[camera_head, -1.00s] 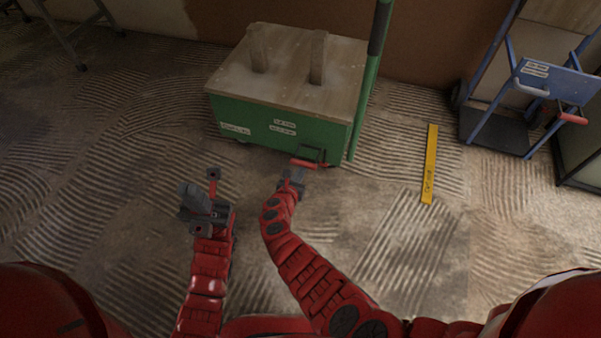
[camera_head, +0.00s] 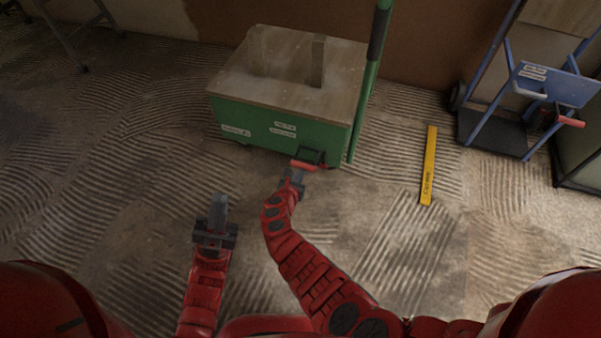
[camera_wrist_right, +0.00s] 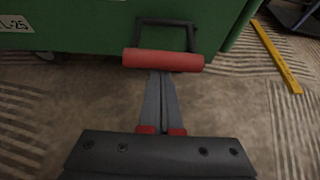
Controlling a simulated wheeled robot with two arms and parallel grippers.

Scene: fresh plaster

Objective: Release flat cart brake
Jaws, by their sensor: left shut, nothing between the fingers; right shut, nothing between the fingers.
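The flat cart (camera_head: 275,125) is a green box with a pale wooden top and stands against the back wall. Its brake pedal is a red bar (camera_head: 306,165) on a black frame at the lower right of the front face. In the right wrist view the red bar (camera_wrist_right: 150,60) lies across the picture, on the black frame (camera_wrist_right: 191,38). My right gripper (camera_head: 296,172) is shut, with its tips (camera_wrist_right: 160,76) right at the red bar; whether they touch it I cannot tell. My left gripper (camera_head: 219,198) is shut and empty, in front of the cart and apart from it.
A green push handle (camera_head: 366,95) rises at the cart's right corner. A yellow strip (camera_head: 429,165) lies on the ridged floor to the right. A blue hand truck (camera_head: 555,85) stands at the far right.

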